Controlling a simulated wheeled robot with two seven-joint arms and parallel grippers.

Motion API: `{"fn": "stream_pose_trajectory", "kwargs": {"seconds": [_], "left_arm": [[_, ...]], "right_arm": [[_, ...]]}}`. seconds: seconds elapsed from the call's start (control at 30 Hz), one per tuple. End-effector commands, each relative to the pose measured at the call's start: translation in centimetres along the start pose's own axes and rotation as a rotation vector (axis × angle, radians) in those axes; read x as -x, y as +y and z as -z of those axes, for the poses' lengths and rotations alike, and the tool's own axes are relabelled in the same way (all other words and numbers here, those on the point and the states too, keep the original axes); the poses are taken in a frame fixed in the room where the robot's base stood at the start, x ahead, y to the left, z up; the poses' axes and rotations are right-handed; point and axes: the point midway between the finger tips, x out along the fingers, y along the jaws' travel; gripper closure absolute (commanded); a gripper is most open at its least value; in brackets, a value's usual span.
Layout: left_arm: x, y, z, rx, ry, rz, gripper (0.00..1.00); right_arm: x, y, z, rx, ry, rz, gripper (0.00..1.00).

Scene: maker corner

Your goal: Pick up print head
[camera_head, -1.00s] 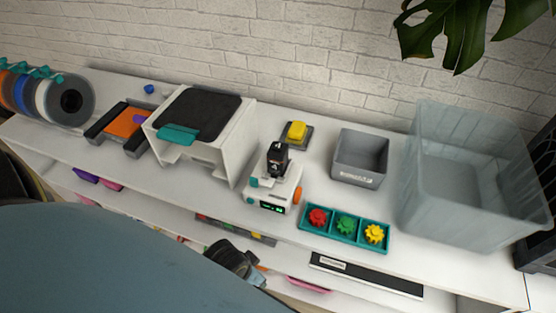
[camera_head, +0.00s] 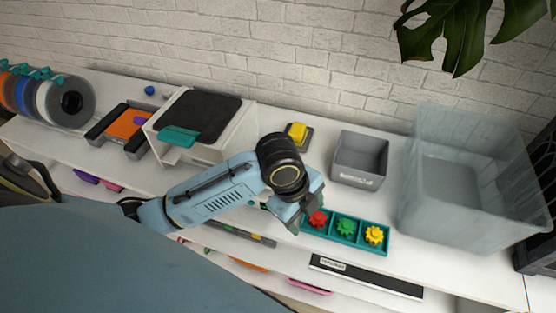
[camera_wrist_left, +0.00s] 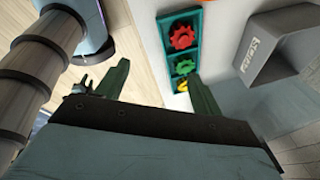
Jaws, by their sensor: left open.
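The print head is not visible now; an earlier head view shows a black block, probably the print head, on a small white device, and my left arm covers that spot. My left gripper (camera_head: 300,217) is over the shelf top beside the left end of the teal gear tray (camera_head: 332,237). In the left wrist view its two dark green fingers (camera_wrist_left: 162,82) are spread apart, with nothing held between them. The gear tray (camera_wrist_left: 194,45) lies past the fingertips there. My right gripper is not in view.
A white printer-like box (camera_head: 226,138) stands left of my arm. A yellow block (camera_head: 297,131) lies behind my wrist. A grey bin (camera_head: 361,158) and a large clear bin (camera_head: 470,185) stand to the right. Red, green and yellow gears fill the tray.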

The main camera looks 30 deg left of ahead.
Motion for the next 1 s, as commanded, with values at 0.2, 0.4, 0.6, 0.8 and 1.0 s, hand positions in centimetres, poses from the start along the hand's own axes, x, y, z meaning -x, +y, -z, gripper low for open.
{"fn": "stream_pose_trajectory", "kwargs": {"seconds": [0.2, 0.4, 0.6, 0.8, 1.0], "left_arm": [[3.5, -5.7, -5.3, -0.576, -0.07, -0.137, 0.33], [8.5, -9.2, -10.7, -0.913, -0.074, -0.258, 0.33], [12.1, -10.6, -13.7, -1.067, -0.048, -0.311, 0.33], [10.9, -10.3, -14.5, -1.101, -0.035, -0.322, 0.33], [7.2, -9.4, -15.2, -1.099, -0.036, -0.321, 0.33]], "right_arm": [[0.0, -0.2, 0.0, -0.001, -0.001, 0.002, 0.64], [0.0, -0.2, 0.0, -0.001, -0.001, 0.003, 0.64], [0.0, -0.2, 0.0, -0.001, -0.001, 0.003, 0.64], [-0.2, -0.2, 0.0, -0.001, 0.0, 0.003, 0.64], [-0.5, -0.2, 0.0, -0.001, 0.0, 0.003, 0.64]]}}
